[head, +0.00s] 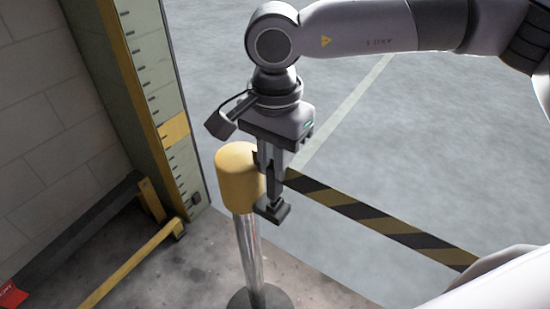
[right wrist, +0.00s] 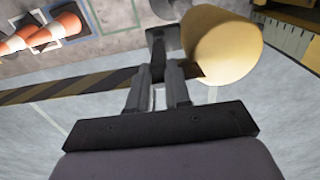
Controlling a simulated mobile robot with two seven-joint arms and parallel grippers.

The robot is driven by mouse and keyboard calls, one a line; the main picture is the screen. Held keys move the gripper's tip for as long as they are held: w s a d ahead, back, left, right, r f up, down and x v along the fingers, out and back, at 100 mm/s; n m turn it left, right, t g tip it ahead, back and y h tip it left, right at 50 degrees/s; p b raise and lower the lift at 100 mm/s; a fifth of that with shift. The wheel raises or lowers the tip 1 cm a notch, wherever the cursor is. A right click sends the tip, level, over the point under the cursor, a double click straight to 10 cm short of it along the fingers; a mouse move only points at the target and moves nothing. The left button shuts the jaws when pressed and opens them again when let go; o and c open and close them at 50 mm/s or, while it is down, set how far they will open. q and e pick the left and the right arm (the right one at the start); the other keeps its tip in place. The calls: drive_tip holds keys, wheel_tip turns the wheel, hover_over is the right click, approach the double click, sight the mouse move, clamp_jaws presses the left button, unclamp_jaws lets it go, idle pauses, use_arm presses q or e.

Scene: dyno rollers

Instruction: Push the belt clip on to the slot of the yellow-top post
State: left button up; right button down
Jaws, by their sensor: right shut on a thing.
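The yellow-top post (head: 238,180) stands upright left of centre in the head view, with a shiny metal pole and dark round base. Its yellow top also fills the upper right of the right wrist view (right wrist: 222,45). My right gripper (head: 271,205) points down just right of the yellow top and is shut on the belt clip, which the fingers mostly hide. A small dark end (head: 257,160) shows between gripper and post, at the post's side. I cannot tell whether it sits in the slot. The black-and-yellow belt (head: 385,220) runs from the gripper to the lower right. My left gripper is out of view.
A green-and-yellow upright column (head: 160,105) and block wall (head: 50,110) stand at the left. A yellow floor bar (head: 135,265) lies left of the post. Orange-and-white cones (right wrist: 45,32) show in the right wrist view. The grey floor beyond the belt is clear.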

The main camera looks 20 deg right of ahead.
drive_tip(key=shift+f+b, duration=0.95)
drive_tip(key=shift+b, duration=0.35)
idle(1.3)
drive_tip(key=c, duration=1)
unclamp_jaws()
